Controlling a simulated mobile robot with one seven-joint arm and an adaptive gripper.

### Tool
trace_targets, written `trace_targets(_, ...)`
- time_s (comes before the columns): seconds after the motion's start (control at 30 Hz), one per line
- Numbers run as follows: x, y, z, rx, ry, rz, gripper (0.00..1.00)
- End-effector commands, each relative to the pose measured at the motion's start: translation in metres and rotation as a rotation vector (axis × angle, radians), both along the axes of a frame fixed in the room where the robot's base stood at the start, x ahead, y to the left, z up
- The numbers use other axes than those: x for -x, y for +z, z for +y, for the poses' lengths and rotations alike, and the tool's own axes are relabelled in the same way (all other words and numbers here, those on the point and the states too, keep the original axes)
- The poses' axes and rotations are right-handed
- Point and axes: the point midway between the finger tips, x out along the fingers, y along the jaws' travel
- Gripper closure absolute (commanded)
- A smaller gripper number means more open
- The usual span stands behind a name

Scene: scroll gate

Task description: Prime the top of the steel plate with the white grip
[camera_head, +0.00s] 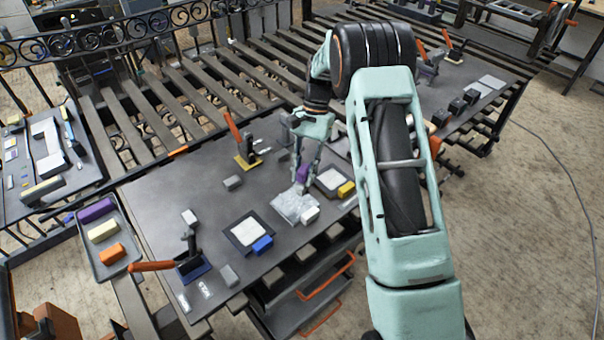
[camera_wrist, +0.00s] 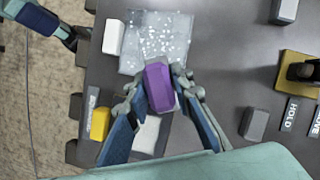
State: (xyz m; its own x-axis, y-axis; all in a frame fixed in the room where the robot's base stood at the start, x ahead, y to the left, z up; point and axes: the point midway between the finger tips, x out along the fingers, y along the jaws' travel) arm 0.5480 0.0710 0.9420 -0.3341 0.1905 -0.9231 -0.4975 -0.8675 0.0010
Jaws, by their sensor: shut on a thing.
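My gripper (camera_wrist: 165,118) is shut on a purple block (camera_wrist: 160,87), which also shows in the head view (camera_head: 302,173). The steel plate with the white grip (camera_wrist: 155,40) lies on the dark bench, with its white grip (camera_wrist: 113,37) at one side. In the head view the plate (camera_head: 291,204) is just below the gripper (camera_head: 302,182) and the white grip (camera_head: 310,215) is at its lower right. The plate's top is shiny grey with scattered white specks. The purple block overlaps the plate's near edge in the wrist view; I cannot tell whether it touches.
A pale panel with a yellow grip (camera_head: 346,189) lies right of the plate, and one with a blue grip (camera_head: 262,244) lies left. Orange-handled clamps (camera_head: 243,152) (camera_head: 185,262) stand on the bench. A tray (camera_head: 123,262) at left holds purple, cream and orange blocks.

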Motion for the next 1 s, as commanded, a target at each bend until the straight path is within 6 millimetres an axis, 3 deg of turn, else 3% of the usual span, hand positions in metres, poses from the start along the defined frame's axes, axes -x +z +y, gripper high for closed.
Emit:
trace_targets(0.67, 0.0, 0.059, 0.0, -0.001, 0.001, -0.001, 0.98)
trace_targets(1.0, 0.0, 0.061, 0.0, -0.001, 0.0, 0.0, 0.98)
